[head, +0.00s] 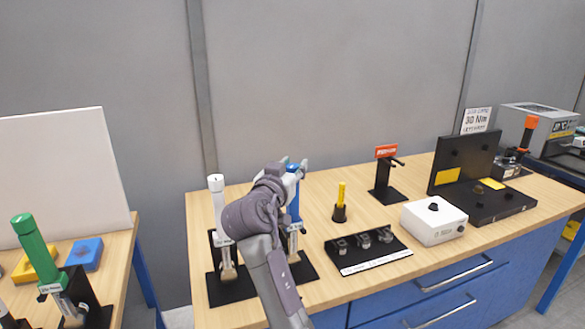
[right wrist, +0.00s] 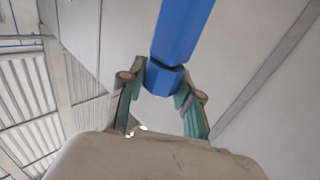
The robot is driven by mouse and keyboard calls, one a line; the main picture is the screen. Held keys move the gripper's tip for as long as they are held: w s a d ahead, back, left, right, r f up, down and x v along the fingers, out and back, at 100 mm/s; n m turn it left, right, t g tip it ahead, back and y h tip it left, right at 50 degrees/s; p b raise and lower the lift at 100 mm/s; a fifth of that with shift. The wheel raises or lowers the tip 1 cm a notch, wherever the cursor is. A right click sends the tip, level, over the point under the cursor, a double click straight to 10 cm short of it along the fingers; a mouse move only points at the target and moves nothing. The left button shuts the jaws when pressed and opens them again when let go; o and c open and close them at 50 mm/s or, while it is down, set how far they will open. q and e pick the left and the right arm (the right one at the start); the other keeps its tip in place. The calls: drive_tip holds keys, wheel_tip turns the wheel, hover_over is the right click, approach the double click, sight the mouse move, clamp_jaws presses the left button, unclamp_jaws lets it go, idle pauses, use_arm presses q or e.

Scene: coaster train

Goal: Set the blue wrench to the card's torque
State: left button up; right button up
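The blue wrench (head: 293,208) stands upright in a black stand (head: 305,272) on the wooden bench, beside a white-handled wrench (head: 218,205). My right gripper (head: 293,168) is at the top of the blue handle, and my arm hides part of the wrench and stand. In the right wrist view, the fingers (right wrist: 163,85) close on both sides of the faceted end of the blue wrench (right wrist: 180,30) and seem to touch it. The wrench's scale cannot be read. The white card (head: 476,121) at the back right reads 30 Nm. My left gripper is not in view.
A yellow-handled tool (head: 340,200), a black tray of sockets (head: 368,248), a white box (head: 433,220) and a black fixture (head: 490,205) stand to the right. A red-labelled stand (head: 385,175) is behind. A green-handled wrench (head: 35,245) is on the left table.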

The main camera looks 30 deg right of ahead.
sight(290, 170)
drive_tip(key=o, duration=0.4)
drive_tip(key=v, duration=0.7)
drive_tip(key=shift+s+a, duration=0.1)
drive_tip(key=shift+a, duration=0.15)
